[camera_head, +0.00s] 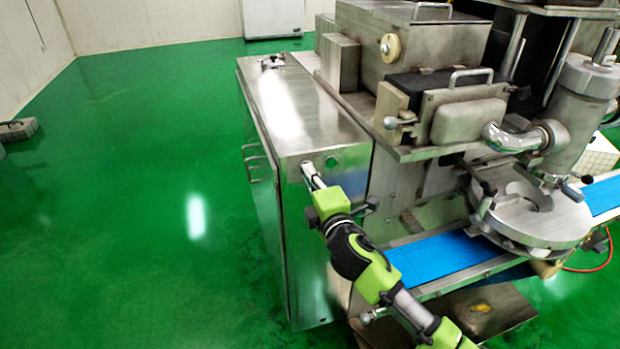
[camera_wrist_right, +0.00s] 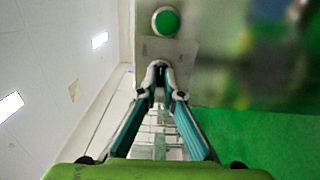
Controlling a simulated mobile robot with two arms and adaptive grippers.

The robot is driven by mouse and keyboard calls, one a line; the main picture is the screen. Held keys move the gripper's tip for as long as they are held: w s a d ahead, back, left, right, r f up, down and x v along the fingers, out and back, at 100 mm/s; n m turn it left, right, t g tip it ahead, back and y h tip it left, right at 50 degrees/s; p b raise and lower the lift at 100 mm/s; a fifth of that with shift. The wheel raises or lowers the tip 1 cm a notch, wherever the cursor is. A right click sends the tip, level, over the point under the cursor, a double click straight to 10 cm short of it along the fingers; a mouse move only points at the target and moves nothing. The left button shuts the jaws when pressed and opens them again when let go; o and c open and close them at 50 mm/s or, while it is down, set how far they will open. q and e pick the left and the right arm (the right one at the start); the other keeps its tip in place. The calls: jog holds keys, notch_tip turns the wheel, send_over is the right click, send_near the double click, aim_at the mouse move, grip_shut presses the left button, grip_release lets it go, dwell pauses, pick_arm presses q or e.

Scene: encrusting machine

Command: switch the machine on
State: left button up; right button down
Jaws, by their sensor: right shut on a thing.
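The encrusting machine (camera_head: 300,110) has a steel cabinet on its left side. A round green button (camera_head: 331,163) sits on the cabinet's end face; it also shows at the top of the right wrist view (camera_wrist_right: 166,21). My right gripper (camera_head: 311,174) reaches up to that face, just left of the green button. In the right wrist view its fingertips (camera_wrist_right: 159,75) are closed together on a small knob at the panel, below the green button. The fingertips hide most of this knob, so its turn position cannot be told. My left gripper is not in view.
A blue conveyor belt (camera_head: 445,257) and a round steel turntable (camera_head: 535,218) lie right of my right arm. Cabinet handles (camera_head: 254,163) stick out on the left side. The green floor (camera_head: 130,200) to the left is mostly free.

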jog(key=m, duration=1)
jog(key=shift+m, duration=0.4)
dwell(0.4)
jog(key=c, duration=2.2)
grip_release()
jog(key=v, duration=1.2)
jog(key=shift+r, duration=0.1)
